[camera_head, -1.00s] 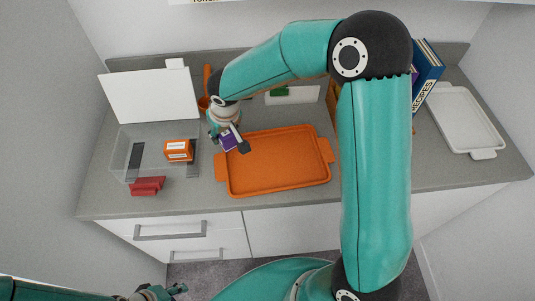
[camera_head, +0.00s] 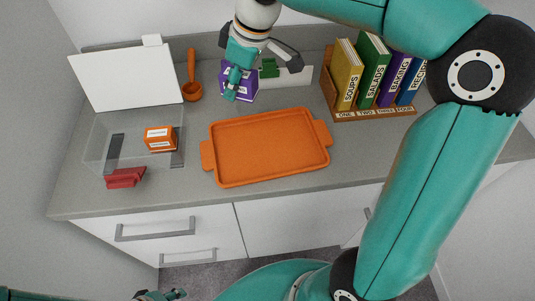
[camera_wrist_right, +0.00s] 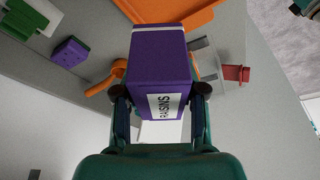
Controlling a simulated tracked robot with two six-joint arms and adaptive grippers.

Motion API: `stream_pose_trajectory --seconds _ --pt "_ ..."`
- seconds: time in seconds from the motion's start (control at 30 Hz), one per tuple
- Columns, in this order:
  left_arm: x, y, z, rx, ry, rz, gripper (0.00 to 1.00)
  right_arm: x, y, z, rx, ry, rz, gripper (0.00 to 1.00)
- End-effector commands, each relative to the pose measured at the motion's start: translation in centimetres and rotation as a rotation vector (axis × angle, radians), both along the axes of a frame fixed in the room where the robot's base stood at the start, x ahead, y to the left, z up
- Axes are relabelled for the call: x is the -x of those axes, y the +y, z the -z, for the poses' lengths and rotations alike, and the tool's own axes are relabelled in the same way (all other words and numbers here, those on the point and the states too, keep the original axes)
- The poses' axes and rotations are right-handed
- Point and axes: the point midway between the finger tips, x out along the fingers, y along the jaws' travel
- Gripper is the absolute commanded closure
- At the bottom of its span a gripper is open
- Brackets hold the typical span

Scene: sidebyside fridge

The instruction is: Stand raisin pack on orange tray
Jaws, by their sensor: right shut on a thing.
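The purple raisin pack (camera_head: 248,87) is held in my right gripper (camera_head: 237,84), behind the orange tray's back edge in the head view. In the right wrist view, the raisin pack (camera_wrist_right: 158,58) sits between the two fingers, with its white RAISINS label facing the camera. The orange tray (camera_head: 268,148) lies on the counter, empty, with a handle at each end. The gripper hides part of the pack in the head view, and I cannot tell its height above the counter. My left gripper (camera_head: 172,295) is at the bottom edge, small and partly cut off.
A clear bin (camera_head: 98,140) holding an orange box (camera_head: 160,138) stands left of the tray, with a red clip-like object (camera_head: 125,178) at its front. An orange ladle (camera_head: 192,88) lies behind. A book rack (camera_head: 375,113) stands back right. A purple block (camera_wrist_right: 70,52) shows in the wrist view.

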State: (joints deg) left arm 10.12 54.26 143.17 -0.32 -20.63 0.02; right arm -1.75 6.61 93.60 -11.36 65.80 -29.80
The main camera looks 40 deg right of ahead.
Motion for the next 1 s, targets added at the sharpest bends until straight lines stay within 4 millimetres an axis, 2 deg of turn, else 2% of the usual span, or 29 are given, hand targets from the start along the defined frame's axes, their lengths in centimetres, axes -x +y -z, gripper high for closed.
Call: stream_pose_trajectory --seconds 0.03,0.13,0.27,0.37,0.7,0.83,1.0 --pt "0.0 0.0 1.1 0.000 0.000 0.000 0.60 0.8 -0.1 -0.4 0.000 -0.007 -0.052 0.96" --pt "0.0 0.0 1.6 0.000 -0.001 0.000 0.60 1.9 0.0 -1.5 0.001 -0.003 -0.130 0.96" --pt "0.0 0.0 1.7 0.000 -0.001 0.000 0.60 2.4 0.0 -0.6 0.002 0.006 -0.167 0.96" --pt "0.0 0.0 1.8 0.000 -0.001 0.000 0.60 2.5 0.0 1.5 0.002 0.009 -0.167 0.96" --pt "0.0 0.0 2.0 0.000 -0.001 0.000 0.60 2.5 -0.1 10.3 0.002 0.009 -0.164 0.96" --pt "0.0 0.0 2.0 0.000 -0.001 0.000 0.60 2.4 0.0 12.5 0.003 0.005 -0.165 0.96" --pt "0.0 0.0 2.0 0.000 -0.001 0.000 0.60 2.4 0.0 13.7 0.003 0.004 -0.164 0.96"
